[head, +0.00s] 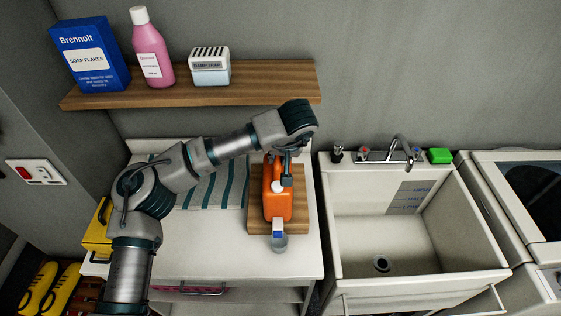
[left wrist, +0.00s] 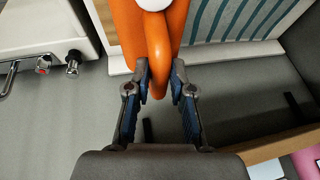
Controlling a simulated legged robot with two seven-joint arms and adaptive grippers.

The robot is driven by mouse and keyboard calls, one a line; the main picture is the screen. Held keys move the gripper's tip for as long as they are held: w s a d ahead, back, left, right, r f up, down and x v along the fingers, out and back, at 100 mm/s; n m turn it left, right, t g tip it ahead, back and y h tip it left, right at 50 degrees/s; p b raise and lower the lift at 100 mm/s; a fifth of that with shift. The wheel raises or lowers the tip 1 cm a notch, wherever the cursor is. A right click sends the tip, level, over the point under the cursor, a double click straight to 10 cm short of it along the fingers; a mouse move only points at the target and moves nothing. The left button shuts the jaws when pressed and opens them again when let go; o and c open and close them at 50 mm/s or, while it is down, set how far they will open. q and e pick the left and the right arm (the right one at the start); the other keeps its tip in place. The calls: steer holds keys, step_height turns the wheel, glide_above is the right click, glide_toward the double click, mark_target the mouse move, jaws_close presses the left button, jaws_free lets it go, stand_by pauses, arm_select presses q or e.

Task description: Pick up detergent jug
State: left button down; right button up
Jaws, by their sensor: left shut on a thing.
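The detergent jug (head: 275,203) is orange with a white cap and sits on a wooden board on the white counter. My left arm reaches over the counter from the left, and my left gripper (head: 288,164) is at the jug's back end. In the left wrist view, the two fingers of my left gripper (left wrist: 161,85) are shut on the orange handle of the jug (left wrist: 126,22). I cannot tell any gap between jug and board. My right gripper is not in view.
A striped cloth (head: 222,187) lies left of the board. A wooden shelf (head: 190,92) with several goods hangs above. A white sink (head: 410,235) is on the right.

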arm_select(q)
steer(key=shift+a+r, duration=0.1)
steer(key=shift+r, duration=0.35)
steer(key=shift+s+r, duration=0.1)
steer(key=shift+s, duration=0.85)
steer(key=s+r+b, duration=0.1)
steer(key=s+b, duration=0.1)
steer(key=s, duration=1.2)
steer(key=shift+r, duration=0.2)
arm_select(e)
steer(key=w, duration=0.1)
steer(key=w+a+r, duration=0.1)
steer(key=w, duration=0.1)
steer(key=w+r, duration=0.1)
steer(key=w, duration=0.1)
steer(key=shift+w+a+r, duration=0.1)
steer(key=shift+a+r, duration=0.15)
